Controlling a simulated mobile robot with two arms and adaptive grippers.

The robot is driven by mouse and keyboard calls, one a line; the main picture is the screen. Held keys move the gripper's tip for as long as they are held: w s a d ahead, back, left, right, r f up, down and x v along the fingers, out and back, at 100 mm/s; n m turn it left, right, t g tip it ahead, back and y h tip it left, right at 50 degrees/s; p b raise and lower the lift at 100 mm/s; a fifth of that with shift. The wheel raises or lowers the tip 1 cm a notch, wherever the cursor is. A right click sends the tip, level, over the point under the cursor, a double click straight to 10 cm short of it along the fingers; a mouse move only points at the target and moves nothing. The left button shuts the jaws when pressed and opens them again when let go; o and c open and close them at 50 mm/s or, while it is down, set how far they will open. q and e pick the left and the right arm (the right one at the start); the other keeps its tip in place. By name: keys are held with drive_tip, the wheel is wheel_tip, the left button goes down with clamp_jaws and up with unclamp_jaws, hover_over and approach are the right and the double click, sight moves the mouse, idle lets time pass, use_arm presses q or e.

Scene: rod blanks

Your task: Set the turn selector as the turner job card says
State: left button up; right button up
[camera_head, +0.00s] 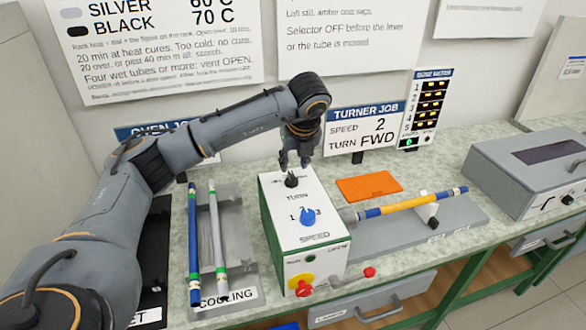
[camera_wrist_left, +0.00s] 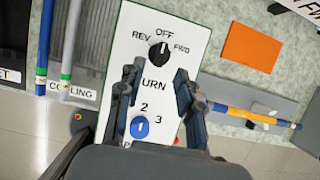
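The black turn selector (camera_head: 291,180) sits on the white top of the turner box (camera_head: 276,198). In the left wrist view the selector (camera_wrist_left: 158,53) has REV, OFF and FWD around it; its white mark appears to point toward OFF. The blue speed knob (camera_head: 309,217) is nearer the front, its mark toward 2. My left gripper (camera_head: 295,163) hangs over the selector, pointing down; its fingers (camera_wrist_left: 157,74) are apart with nothing between them. My right gripper is not seen.
A blue and yellow rod (camera_head: 405,204) lies along the turner, right of the box. An orange sheet (camera_head: 368,187) lies behind it. A cooling rack (camera_head: 237,255) with two rods stands left. A red and yellow button (camera_head: 301,285) is on the box's front.

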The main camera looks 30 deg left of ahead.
sight(292, 175)
use_arm(q)
drive_tip(key=p+x, duration=0.1)
drive_tip(key=x, duration=0.3)
drive_tip(key=shift+f, duration=0.1)
drive_tip(key=shift+a+f, duration=0.1)
drive_tip(key=shift+f, duration=0.2)
drive_tip(key=shift+w+a+f, duration=0.1)
drive_tip(key=shift+w+f, duration=0.1)
drive_tip(key=shift+f, duration=0.15)
drive_tip(key=shift+c, duration=0.8)
drive_tip(key=c, duration=0.4)
clamp_jaws()
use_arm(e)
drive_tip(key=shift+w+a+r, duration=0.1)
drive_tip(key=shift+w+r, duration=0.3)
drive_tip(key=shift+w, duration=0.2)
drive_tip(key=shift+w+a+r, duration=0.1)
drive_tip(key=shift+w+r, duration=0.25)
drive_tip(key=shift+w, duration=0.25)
